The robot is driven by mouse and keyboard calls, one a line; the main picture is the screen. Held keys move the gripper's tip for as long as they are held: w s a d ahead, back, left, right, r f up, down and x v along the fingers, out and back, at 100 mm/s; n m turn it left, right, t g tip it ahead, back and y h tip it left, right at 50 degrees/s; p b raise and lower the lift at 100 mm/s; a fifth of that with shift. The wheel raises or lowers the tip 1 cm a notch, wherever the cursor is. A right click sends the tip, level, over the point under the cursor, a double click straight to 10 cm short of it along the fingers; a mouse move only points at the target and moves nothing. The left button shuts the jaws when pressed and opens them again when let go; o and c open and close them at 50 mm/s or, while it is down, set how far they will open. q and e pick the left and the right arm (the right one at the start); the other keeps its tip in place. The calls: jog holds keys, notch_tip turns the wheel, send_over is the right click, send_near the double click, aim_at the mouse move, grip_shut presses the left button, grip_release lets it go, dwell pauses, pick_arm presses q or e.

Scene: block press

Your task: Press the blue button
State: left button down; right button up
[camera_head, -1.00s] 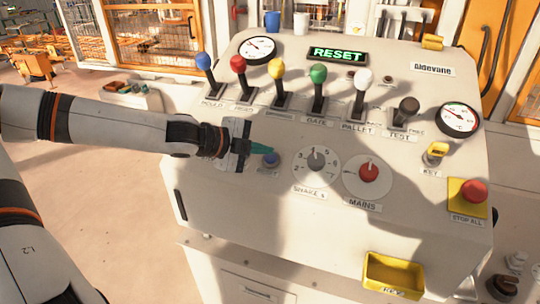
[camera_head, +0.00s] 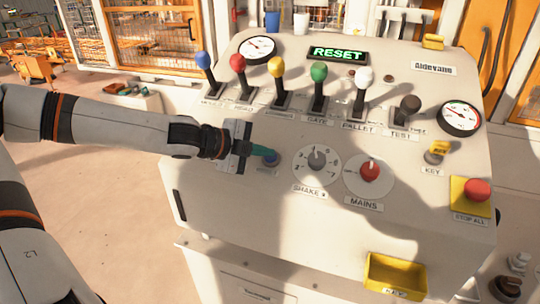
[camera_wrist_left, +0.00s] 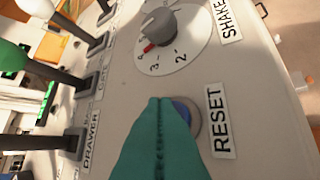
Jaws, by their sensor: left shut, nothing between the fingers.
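The blue button (camera_head: 271,158) sits at the left of the sloped control panel (camera_head: 225,185). In the left wrist view the blue button (camera_wrist_left: 188,112) shows beside a label reading RESET, partly hidden behind my fingers. My left gripper (camera_head: 262,150) is shut and empty, its green fingertips at the blue button. In the left wrist view the shut fingertips of my left gripper (camera_wrist_left: 160,103) overlap the button's near side. I cannot tell whether they touch it. My right gripper is not in view.
A grey SHAKE knob (camera_head: 317,159) and a red MAINS knob (camera_head: 369,171) are right of the button. Several levers stand behind, including a blue-topped one (camera_head: 203,60). A red stop button (camera_head: 477,189) and yellow tray (camera_head: 395,276) are farther right.

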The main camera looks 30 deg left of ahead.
pick_arm(q)
jog(key=shift+w+f+b, duration=0.1)
jog(key=shift+f+b, duration=0.2)
jog(key=shift+r, duration=0.1)
dwell(0.3)
jog(key=shift+s+r+p, duration=0.4)
jog(key=shift+r+p, duration=0.4)
jog(key=shift+p, duration=0.3)
notch_tip(320, 180, up, 6)
jog(key=s+p, duration=0.2)
jog(key=p, duration=0.5)
jog(key=shift+s+d+f, duration=0.2)
jog(key=shift+d+f, duration=0.05)
jog(key=shift+d, duration=0.1)
